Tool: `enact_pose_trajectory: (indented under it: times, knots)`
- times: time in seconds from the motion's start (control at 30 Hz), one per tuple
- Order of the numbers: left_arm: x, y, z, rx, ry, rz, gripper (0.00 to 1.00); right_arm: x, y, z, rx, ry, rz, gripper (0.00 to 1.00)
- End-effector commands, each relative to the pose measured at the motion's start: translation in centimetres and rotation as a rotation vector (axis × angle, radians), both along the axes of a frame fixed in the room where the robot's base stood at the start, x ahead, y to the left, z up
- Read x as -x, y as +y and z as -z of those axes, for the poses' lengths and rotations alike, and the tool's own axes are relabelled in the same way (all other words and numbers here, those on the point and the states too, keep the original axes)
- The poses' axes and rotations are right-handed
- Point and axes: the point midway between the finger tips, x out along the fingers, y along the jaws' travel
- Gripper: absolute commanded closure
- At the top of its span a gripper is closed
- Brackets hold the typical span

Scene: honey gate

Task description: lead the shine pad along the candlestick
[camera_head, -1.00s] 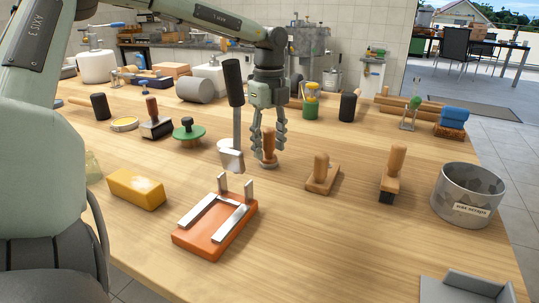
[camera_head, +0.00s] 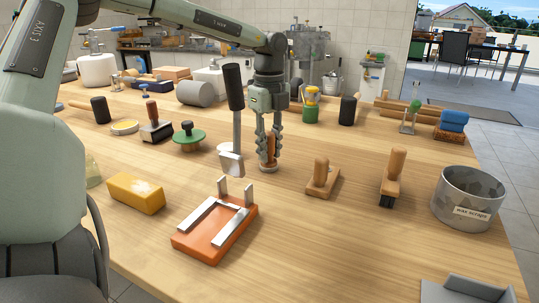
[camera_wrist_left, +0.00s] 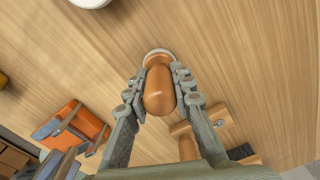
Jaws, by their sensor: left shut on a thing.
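My left gripper (camera_head: 269,160) points straight down, its fingers closed around an upright wooden handle with a round, pale-rimmed base (camera_head: 268,168), which looks like the shine pad. The base appears to rest on the table. In the left wrist view the rounded handle (camera_wrist_left: 159,92) sits between both fingers of the gripper (camera_wrist_left: 160,80), over its pale base rim. I cannot pick out a candlestick for certain. My right gripper is not in view.
An orange stand with metal rails (camera_head: 190,240) and a yellow block (camera_head: 135,193) are in front. To the right are a wooden-handled block (camera_head: 322,180), a brush (camera_head: 392,175) and a grey tin (camera_head: 468,198). Bare table lies between them.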

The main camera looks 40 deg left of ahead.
Motion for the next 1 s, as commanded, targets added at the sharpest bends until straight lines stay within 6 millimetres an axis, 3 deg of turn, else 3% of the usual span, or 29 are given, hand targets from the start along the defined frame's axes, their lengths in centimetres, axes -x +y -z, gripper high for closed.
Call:
enact_pose_trajectory:
  times: [1.0]
  knots:
    - [0.0,0.0,-7.1,-0.001,-0.001,-0.001,1.0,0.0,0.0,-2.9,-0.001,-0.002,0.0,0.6]
